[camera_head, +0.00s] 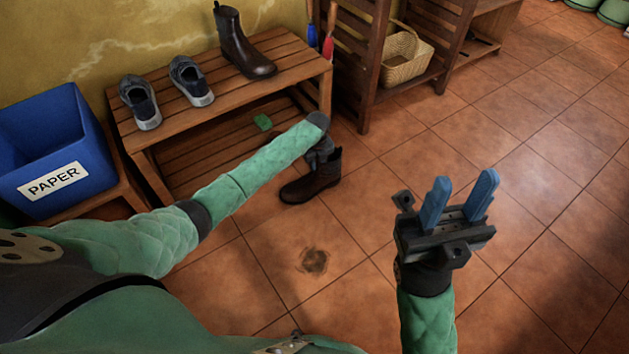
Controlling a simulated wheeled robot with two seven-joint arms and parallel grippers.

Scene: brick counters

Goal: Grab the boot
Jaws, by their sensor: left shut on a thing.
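A dark brown ankle boot (312,182) stands upright on the tiled floor in front of the bench's right end, toe pointing left. A matching boot (240,45) stands on the bench top. My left arm reaches over from the left and bends down at the bench's right corner. My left gripper (321,155) is at the top of the floor boot's shaft and shut on it; its fingers are mostly hidden by the wrist and boot. My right gripper (464,186) is raised over the floor at the right, its two blue fingers apart with nothing between them.
The slatted wooden bench (205,107) also holds a pair of grey shoes (188,82). A blue paper bin (52,150) is at the left. A wicker basket (405,58) sits in the shelf behind. The right floor is clear.

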